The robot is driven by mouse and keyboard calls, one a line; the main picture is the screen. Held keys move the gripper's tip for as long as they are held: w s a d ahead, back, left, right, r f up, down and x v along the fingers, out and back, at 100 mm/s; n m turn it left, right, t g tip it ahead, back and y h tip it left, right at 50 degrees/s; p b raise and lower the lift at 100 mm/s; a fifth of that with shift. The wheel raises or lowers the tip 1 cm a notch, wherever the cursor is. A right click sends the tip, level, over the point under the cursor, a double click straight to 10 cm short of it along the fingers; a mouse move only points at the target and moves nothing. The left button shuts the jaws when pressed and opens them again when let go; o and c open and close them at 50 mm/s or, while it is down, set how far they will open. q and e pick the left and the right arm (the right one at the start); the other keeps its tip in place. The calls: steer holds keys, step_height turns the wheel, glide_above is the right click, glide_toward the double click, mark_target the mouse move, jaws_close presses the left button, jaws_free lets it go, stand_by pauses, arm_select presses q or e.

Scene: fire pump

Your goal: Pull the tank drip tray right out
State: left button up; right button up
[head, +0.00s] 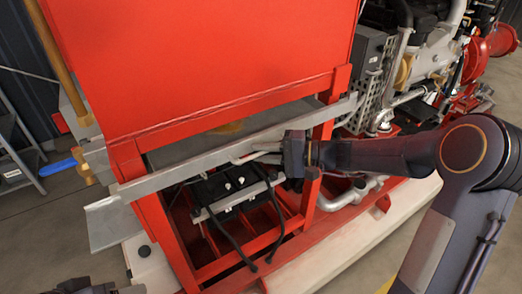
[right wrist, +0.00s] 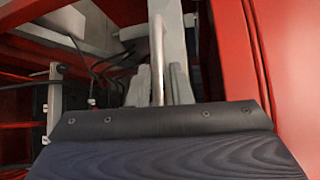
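The tank drip tray (head: 190,167) is a long grey metal tray across the red frame, below the red tank (head: 200,60). A thin pale handle bar (head: 243,158) is on its front face. My right gripper (head: 265,152) is at the handle bar, its fingers pointing left along the tray front. In the right wrist view, the bar (right wrist: 158,60) runs between or just in front of the two pale fingers (right wrist: 162,85). I cannot tell whether they grip it. Only a dark part of my left arm end (head: 85,288) shows at the bottom left; its fingers are not clear.
A black battery (head: 232,186) with cables sits in the red frame below the tray. A red upright (head: 322,150) stands just right of my right gripper, with the engine (head: 430,60) behind. A blue-handled valve (head: 58,166) is at the left. Floor shows at the lower left.

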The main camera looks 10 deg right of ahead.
steer(key=shift+a, duration=0.4)
jaws_close()
steer(key=shift+f, duration=0.1)
